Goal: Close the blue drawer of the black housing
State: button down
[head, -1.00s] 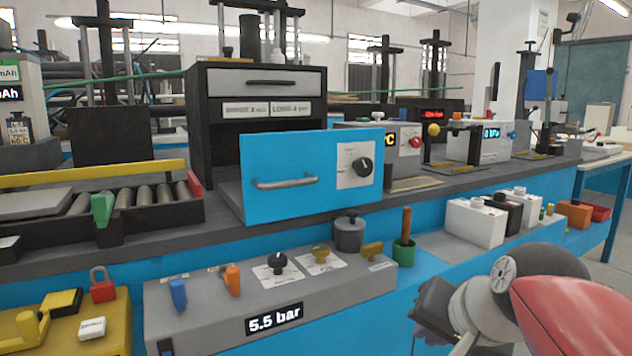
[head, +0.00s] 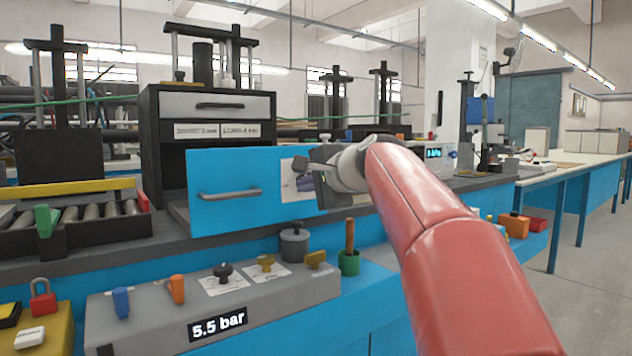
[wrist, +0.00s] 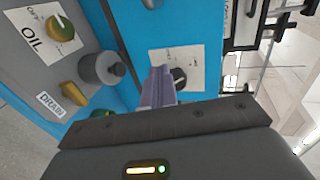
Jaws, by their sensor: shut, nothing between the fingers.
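The black housing (head: 151,140) stands on the bench at the left in the head view. Its blue drawer (head: 235,208) is pulled out, with a grey bar handle (head: 229,194) on its front. The drawer front also fills the middle of the wrist view (wrist: 190,32), with a white label and black dial (wrist: 179,77). My gripper (head: 308,183) is in front of the right part of the drawer front, by the label, partly covering it. In the wrist view its fingers (wrist: 158,80) are shut and empty, pointing at the front beside the dial. I cannot tell whether they touch.
A grey valve box (head: 150,325) reading 5.5 bar stands below the drawer, with several knobs. A grey lidded pot (head: 294,246) and a green cup (head: 349,263) stand at its right end. A roller conveyor (head: 90,228) is at the left.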

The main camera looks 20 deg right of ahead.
aim_at(281, 187)
jog(key=x, duration=0.4)
jog(key=r+p+x, duration=0.1)
jog(key=x, duration=0.2)
jog(key=shift+w, duration=0.15)
jog(key=shift+r, duration=0.1)
